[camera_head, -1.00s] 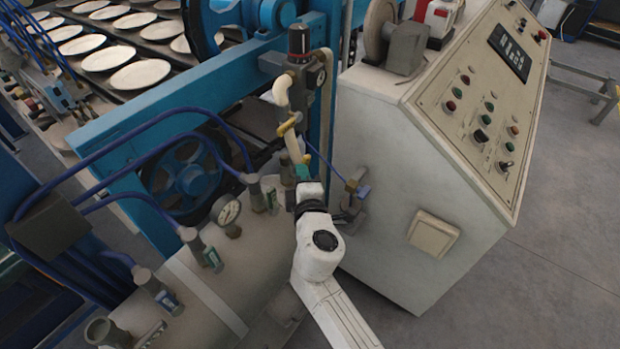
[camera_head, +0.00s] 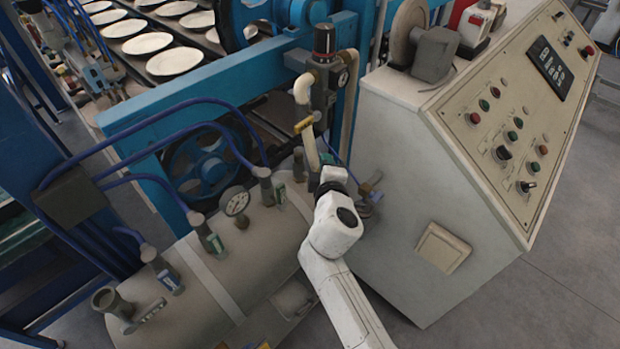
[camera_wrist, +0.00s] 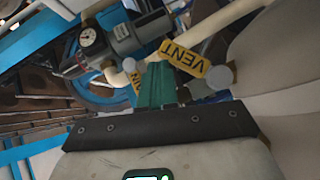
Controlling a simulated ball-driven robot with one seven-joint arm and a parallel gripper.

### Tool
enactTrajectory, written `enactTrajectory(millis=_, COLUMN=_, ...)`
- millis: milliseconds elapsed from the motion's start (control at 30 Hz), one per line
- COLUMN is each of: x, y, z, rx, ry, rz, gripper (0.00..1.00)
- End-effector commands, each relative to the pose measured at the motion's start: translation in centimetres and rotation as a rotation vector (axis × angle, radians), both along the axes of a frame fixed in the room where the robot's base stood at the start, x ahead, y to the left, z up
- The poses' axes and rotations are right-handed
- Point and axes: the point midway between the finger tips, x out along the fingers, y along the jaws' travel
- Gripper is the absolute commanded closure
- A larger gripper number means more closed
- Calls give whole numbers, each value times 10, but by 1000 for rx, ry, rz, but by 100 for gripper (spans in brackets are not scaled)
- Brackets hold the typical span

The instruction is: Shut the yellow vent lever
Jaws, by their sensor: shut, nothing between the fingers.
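The yellow vent lever (camera_head: 304,124) sits on the pale pipe below the regulator in the head view, tilted up to the right. In the wrist view the lever (camera_wrist: 187,59), marked VENT, slants down to the right. My gripper (camera_wrist: 157,68) has green fingers, shut and empty. Their tips are beside the lever's left end in that view; I cannot tell whether they touch it. A second yellow piece with lettering (camera_wrist: 137,83) shows left of the fingers, partly hidden by them. In the head view my gripper (camera_head: 327,160) is just below the lever, its fingertips mostly hidden.
A regulator with a gauge (camera_wrist: 110,36) stands close to my gripper. A beige control cabinet (camera_head: 400,190) is just right of my arm. A tank (camera_head: 215,275) with valves, a dial and blue hoses lies to the left. Open floor (camera_head: 560,290) shows at the right.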

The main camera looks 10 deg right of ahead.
Motion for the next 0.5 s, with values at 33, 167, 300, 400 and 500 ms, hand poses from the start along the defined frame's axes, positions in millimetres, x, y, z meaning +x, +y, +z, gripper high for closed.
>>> enactTrajectory(millis=33, x=1, y=0, z=4, rx=27, ry=12, rz=1, gripper=100)
enactTrajectory(millis=167, x=3, y=-3, z=2, rx=89, ry=59, rz=0, gripper=100)
enactTrajectory(millis=300, x=5, y=-7, z=-4, rx=92, ry=66, rz=0, gripper=100)
enactTrajectory(millis=400, x=8, y=-10, z=-7, rx=92, ry=65, rz=1, gripper=100)
enactTrajectory(millis=500, x=10, y=-13, z=-11, rx=91, ry=64, rz=0, gripper=100)
